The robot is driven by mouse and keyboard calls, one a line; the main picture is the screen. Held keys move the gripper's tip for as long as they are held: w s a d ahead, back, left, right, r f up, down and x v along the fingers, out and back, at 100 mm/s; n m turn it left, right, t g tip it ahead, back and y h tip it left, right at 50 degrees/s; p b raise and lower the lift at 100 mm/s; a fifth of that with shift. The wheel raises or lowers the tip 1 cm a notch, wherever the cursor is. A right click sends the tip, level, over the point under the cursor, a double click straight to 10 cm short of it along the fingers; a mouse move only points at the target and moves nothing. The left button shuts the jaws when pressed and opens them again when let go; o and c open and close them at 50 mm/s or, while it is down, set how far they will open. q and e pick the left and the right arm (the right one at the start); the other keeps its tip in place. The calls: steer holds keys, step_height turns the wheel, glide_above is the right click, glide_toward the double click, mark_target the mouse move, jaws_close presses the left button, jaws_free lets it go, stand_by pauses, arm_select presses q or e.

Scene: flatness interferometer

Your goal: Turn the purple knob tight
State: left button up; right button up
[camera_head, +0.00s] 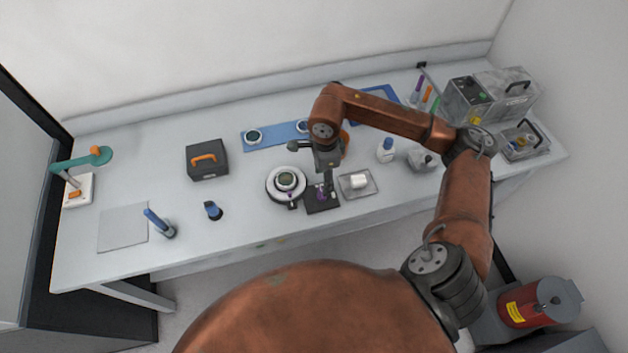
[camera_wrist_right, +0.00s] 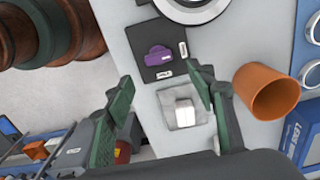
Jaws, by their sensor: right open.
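The purple knob (camera_wrist_right: 158,54) sits on a black plate (camera_wrist_right: 149,35) with small white labels, in the right wrist view. In the head view the knob (camera_head: 320,193) is a small purple spot just below my right gripper (camera_head: 326,175), partly covered. My right gripper, with green-faced fingers, is open and empty in the wrist view (camera_wrist_right: 160,88). The knob shows beyond its fingertips, roughly in line with the gap, and is not between them. My left gripper is in neither view.
A round white-rimmed instrument (camera_head: 286,183) stands left of the plate. A tray with a white block (camera_head: 358,183) is right of it. An orange cup (camera_wrist_right: 267,91) is close beside one finger. A white and blue bottle (camera_head: 386,150) stands further right.

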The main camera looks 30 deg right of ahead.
mark_target(321, 193)
steer(key=f, duration=0.6)
steer(key=shift+a+f, duration=0.2)
steer(key=shift+f, duration=0.55)
steer(key=shift+c, duration=1.2)
steer(key=c, duration=0.9)
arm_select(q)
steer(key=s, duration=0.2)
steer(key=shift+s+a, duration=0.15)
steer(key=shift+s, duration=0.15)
